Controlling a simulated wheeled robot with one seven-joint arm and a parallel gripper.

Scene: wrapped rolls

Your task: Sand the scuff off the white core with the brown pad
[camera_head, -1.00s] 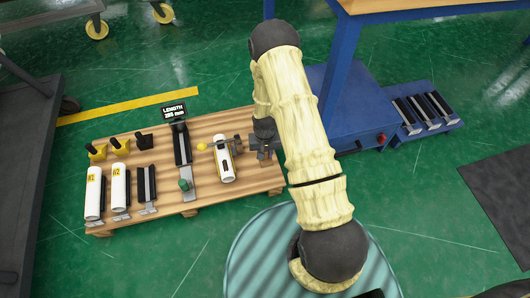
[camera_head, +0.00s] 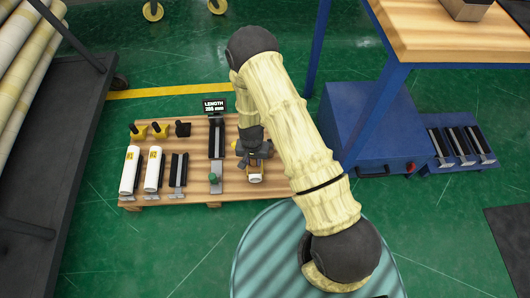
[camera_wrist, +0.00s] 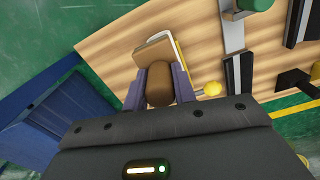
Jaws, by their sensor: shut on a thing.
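My gripper (camera_wrist: 162,88) is shut on the rounded brown handle of the brown pad (camera_wrist: 153,56). The pad's flat tan block shows beyond the fingertips in the wrist view. The white core (camera_head: 255,178) lies near the right end of the wooden board, and my gripper (camera_head: 254,150) is over its far part in the head view. In the wrist view a white and yellow edge (camera_wrist: 180,58) shows beside and partly under the pad. I cannot tell whether the pad touches the core. The scuff is hidden or too small to make out.
The wooden board (camera_head: 200,188) also holds two white rolls (camera_head: 130,170) (camera_head: 153,169), black cradles, yellow-based tools and a length gauge (camera_head: 216,135). A yellow ball knob (camera_wrist: 211,88) is close right of my gripper. A blue cabinet (camera_head: 360,125) stands to the right.

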